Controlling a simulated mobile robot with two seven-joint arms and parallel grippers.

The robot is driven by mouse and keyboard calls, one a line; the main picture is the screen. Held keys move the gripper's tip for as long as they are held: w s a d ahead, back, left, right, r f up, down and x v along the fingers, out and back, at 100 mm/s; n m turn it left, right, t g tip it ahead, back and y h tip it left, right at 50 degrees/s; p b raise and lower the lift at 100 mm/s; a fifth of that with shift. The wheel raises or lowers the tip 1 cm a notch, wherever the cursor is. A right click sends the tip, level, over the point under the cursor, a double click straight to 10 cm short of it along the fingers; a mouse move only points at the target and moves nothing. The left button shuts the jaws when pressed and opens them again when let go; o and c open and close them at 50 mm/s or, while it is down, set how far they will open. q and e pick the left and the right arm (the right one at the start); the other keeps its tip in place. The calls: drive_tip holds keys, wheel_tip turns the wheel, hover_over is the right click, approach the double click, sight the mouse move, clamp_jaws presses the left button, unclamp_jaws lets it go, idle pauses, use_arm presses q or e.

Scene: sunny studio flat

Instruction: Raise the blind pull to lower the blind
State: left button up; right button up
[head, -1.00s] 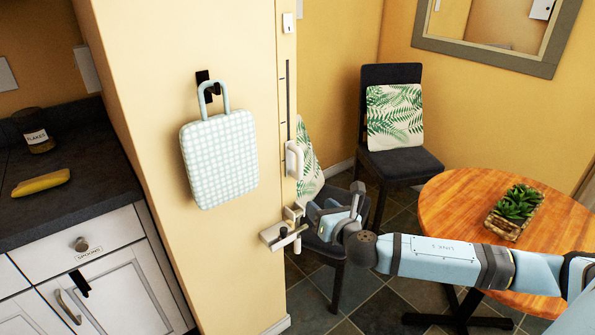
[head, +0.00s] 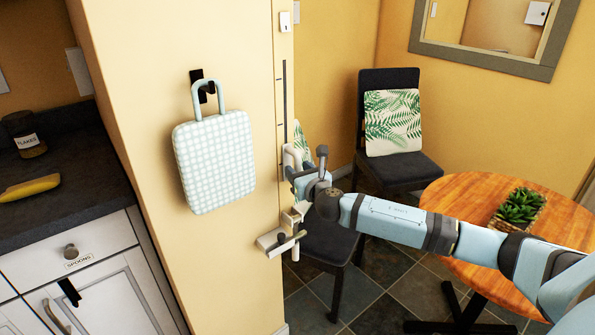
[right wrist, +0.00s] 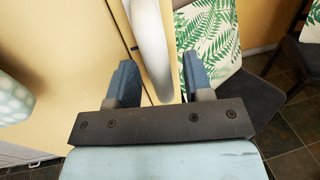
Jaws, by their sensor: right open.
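The blind pull is a white upright handle (head: 289,160) on a dark vertical slot (head: 285,95) at the edge of the yellow wall. It sits at the slot's lower end. My right gripper (head: 292,176) is open beside the handle, at its lower half. In the right wrist view the white handle (right wrist: 150,40) comes down between the two blue fingers (right wrist: 160,80), with space visible on both sides. Whether the fingers reach fully around it is hard to tell. The gripper hides part of the handle in the head view. The blind and my left gripper are not in view.
A white bracket with dark knobs (head: 278,241) sticks out just below the handle. A checked bag (head: 214,165) hangs on the wall to the left. A dark chair (head: 328,245) stands behind my right gripper, and a round wooden table (head: 470,200) is at right.

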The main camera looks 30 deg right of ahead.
drive_tip(key=shift+w, duration=0.5)
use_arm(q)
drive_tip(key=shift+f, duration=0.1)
